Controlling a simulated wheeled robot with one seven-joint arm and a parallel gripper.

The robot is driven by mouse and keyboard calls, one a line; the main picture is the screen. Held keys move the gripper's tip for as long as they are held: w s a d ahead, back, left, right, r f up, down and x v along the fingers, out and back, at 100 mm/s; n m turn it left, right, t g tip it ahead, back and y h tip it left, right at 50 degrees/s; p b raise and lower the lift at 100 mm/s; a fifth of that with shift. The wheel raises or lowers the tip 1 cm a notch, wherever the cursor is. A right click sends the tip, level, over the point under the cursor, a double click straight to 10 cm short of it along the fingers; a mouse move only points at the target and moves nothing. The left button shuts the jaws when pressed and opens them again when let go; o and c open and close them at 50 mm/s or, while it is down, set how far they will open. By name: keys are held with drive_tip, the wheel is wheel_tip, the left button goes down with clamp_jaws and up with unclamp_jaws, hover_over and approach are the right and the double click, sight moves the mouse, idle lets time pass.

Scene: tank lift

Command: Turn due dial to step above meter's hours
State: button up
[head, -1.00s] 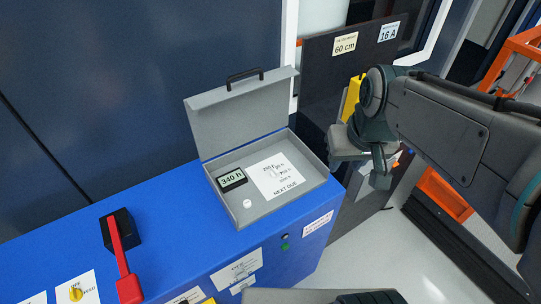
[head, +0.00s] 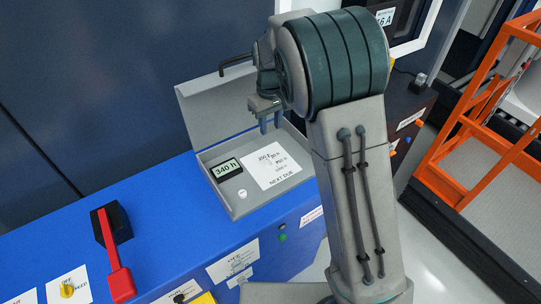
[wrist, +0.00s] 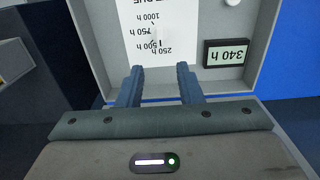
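The hour meter (head: 227,168) is a small black box with a pale display reading 340 h, inside the open grey box; it also shows upside down in the wrist view (wrist: 227,53). Right of it in the head view lies the white NEXT DUE card (head: 284,176), with steps 250, 500, 750 and 1000 h. The wrist view shows this card (wrist: 185,25) upside down; small dark marks sit among the steps, but the dial's pointing is too small to tell. My gripper (head: 264,123) hangs above the box's back part. In the wrist view its fingers (wrist: 160,84) are apart and empty.
The grey box's lid (head: 205,115) stands raised behind the card. A white round button (head: 242,193) sits below the meter. The blue cabinet top (head: 165,225) carries a red lever (head: 115,255) and a yellow knob (head: 67,290) at left. An orange frame (head: 480,110) stands right.

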sight(271, 159)
wheel_tip(271, 159, down, 14)
drive_tip(key=shift+r+p, duration=0.2)
drive_tip(key=shift+p, duration=0.8)
clamp_jaws()
